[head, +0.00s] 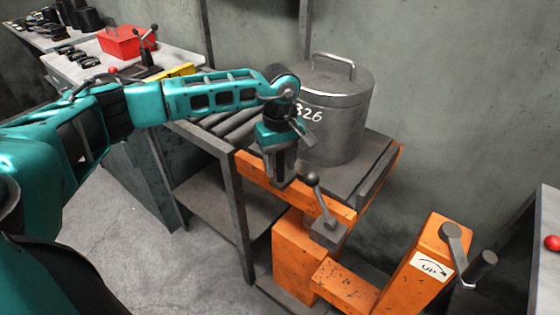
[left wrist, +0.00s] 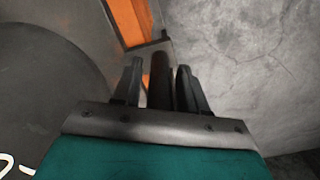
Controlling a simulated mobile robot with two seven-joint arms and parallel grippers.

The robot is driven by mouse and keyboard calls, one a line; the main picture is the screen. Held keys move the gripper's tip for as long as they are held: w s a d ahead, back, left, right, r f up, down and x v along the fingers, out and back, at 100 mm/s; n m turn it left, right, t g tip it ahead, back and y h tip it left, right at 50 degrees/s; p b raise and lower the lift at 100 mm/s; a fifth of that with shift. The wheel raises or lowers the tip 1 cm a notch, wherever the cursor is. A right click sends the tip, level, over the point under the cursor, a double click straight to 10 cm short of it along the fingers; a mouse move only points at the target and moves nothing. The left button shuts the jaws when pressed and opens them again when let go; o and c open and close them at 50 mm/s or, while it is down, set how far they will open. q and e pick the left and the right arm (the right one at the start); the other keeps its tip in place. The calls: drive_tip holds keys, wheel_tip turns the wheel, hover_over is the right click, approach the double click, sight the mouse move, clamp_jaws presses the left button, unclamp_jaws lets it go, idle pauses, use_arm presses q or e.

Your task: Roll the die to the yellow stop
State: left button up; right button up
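The die (head: 338,110) is a large grey metal drum with a top handle and white marking ending in "26". It stands upright on the dark top of an orange lift table (head: 345,287), beside grey rollers (head: 232,124). The yellow stop (head: 178,73) lies at the bench end of the rollers, partly hidden by my arm. My left gripper (head: 282,178) points down in front of the die, over the table's near edge. In the left wrist view (left wrist: 158,85) its fingers are apart, with a dark shape between or below them; I cannot tell whether they touch it. My right gripper is out of view.
A ball-topped lever (head: 320,203) stands just right of my left gripper. A crank (head: 470,258) sits on the orange "UP" post. A red box (head: 122,42) and black tools lie on the back-left bench. A grey wall closes the back; floor is open at left.

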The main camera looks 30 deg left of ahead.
use_arm(q)
clamp_jaws()
drive_tip(key=shift+a, duration=0.1)
idle(0.4)
